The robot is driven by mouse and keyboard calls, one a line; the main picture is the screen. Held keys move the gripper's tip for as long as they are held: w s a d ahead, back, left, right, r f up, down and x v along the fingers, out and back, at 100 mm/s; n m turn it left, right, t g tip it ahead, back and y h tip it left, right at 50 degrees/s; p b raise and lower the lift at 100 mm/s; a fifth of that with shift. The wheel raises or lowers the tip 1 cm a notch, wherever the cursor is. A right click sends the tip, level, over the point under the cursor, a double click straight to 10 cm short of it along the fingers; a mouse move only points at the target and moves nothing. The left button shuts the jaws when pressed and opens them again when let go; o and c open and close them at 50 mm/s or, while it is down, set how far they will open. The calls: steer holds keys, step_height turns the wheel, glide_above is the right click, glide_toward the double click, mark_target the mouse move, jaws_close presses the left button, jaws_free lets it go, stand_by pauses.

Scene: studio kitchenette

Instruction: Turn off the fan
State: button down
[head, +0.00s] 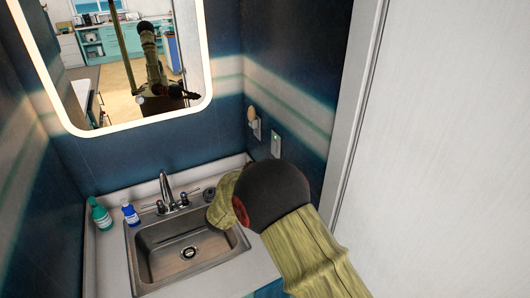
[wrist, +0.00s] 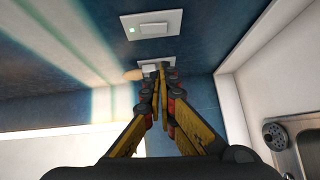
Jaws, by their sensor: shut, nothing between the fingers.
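No fan shows in either view. A pale switch plate (head: 276,143) with a small green light is on the blue wall right of the sink; it also shows at the top of the wrist view (wrist: 152,23). A second wall plate (wrist: 157,63) with a tan rounded thing (wrist: 132,74) beside it shows below it in the wrist view; the head view shows the tan thing (head: 252,115) too. My gripper (wrist: 160,76) is shut and empty, its tips in front of the second plate. I cannot tell whether they touch it. In the head view my arm hides the gripper.
A steel sink (head: 150,270) with a faucet (head: 166,188) is set in a white counter. A green bottle (head: 100,215) and a blue bottle (head: 130,214) stand at its left. A lit mirror (head: 130,127) hangs above. A white panel (head: 440,150) fills the right.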

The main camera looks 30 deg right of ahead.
mark_target(275, 146)
stand_by(0.3)
steer(key=s+d+b+x, duration=0.1)
steer(key=x, duration=0.5)
steer(key=s+d+b+x, duration=0.1)
steer(key=x, duration=0.5)
steer(key=shift+w+d+b, duration=0.3)
steer(key=shift+w+b, duration=0.05)
steer(key=shift+f, duration=0.15)
steer(key=shift+d+f+n+t, duration=0.25)
steer(key=shift+d+n+t, duration=0.05)
steer(key=shift+d+n, duration=0.15)
steer(key=shift+a+r, duration=0.1)
